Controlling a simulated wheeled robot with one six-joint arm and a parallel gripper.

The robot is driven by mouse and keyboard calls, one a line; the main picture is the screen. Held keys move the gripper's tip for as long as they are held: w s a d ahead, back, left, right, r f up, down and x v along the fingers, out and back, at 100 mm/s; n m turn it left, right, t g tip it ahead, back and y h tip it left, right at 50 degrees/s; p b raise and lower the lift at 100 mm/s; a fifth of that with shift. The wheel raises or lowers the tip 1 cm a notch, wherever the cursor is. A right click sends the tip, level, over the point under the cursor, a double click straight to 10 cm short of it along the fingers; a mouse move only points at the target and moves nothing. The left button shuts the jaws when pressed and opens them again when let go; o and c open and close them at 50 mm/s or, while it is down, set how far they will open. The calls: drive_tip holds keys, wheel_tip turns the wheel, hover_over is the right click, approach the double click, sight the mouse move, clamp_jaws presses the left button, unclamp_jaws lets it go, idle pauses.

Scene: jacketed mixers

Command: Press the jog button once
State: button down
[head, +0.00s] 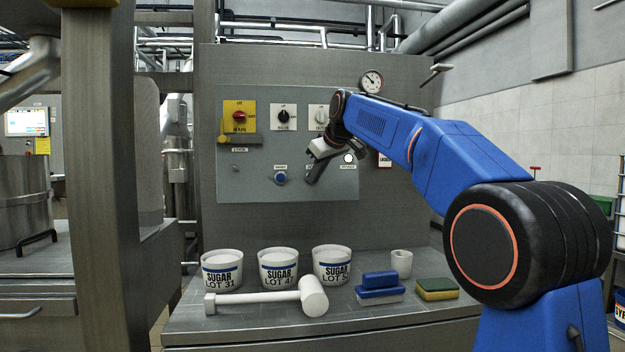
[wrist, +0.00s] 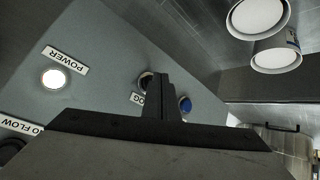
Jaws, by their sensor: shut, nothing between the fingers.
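The jog button (wrist: 146,79) shows in the wrist view as a dark round shape beside its partly covered JOG label (wrist: 137,98). My gripper's fingers hide part of the button. My gripper (head: 311,178) is shut and empty, pointing at the lower part of the grey control panel (head: 245,190). It also shows in the wrist view (wrist: 158,78), where the fingertips overlap the button's edge. I cannot tell whether they touch it.
A blue button (head: 280,178) sits left of my gripper. A lit white POWER lamp (head: 349,157) is to its right. Rotary switches (head: 283,116) and a yellow-handled lever (head: 238,139) are above. Sugar tubs (head: 278,270), a white mallet (head: 314,296) and a sponge (head: 437,289) stand on the bench below.

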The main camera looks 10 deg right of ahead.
drive_tip(key=shift+w, duration=0.45)
idle(0.6)
drive_tip(key=shift+s, duration=0.85)
drive_tip(key=shift+s, duration=0.1)
drive_tip(key=s, duration=0.4)
drive_tip(key=shift+s+a, duration=0.1)
drive_tip(key=shift+s, duration=0.3)
idle(0.7)
